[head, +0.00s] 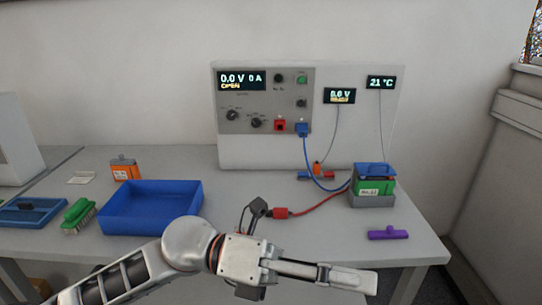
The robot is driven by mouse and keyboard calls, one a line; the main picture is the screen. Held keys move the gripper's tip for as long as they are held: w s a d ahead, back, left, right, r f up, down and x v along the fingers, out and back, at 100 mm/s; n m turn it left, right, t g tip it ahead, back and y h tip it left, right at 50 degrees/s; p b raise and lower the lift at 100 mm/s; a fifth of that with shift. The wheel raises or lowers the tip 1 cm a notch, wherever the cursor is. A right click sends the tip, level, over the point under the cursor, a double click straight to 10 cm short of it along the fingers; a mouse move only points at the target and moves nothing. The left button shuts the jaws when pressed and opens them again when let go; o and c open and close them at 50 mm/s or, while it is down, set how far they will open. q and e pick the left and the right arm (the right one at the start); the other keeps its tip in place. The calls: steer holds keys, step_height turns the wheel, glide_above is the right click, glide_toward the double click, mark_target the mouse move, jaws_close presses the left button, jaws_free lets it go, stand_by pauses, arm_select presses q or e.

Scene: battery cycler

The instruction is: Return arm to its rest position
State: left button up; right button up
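My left arm comes in from the lower left. Its gripper (350,279) points right, in front of the table's front edge and apart from the objects on the table. I see its fingers from the side, so the gap between them cannot be made out; no held object shows. My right gripper is out of view.
A cycler panel (264,99) stands at the back, its display reading 0.0 V, 0 A, OPEN. A blue cable (307,160) runs from it towards a green-and-grey battery unit (372,188).

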arm_select(q)
steer(key=w+a+f+n+t+h, duration=0.1)
steer(key=w+a+n+t+h, duration=0.4)
steer(key=w+n+t, duration=0.75)
steer(key=w+a+f+n+t+y, duration=0.2)
steer(key=a+f+n+t+y, duration=0.35)
steer(key=f+n, duration=0.4)
steer(key=w+a+f+n+t+y, duration=0.3)
steer(key=a+f+n+t+y, duration=0.25)
steer(key=f+n, duration=0.4)
steer(key=s+a+f+n+g+y, duration=0.2)
steer(key=s+a+f, duration=0.3)
steer(key=f, duration=0.4)
steer(key=s+a+f+n+g+y, duration=0.2)
steer(key=s+a+f+n+y, duration=0.2)
steer(key=f, duration=0.5)
steer(key=s+a+f+n+g+y, duration=0.2)
steer(key=s+a+f+n, duration=0.3)
steer(key=s+f, duration=0.3)
step_height(320, 180, down, 2)
steer(key=shift+a+g+y, duration=0.3)
steer(key=shift+g+y, duration=0.05)
steer(key=shift+y, duration=0.45)
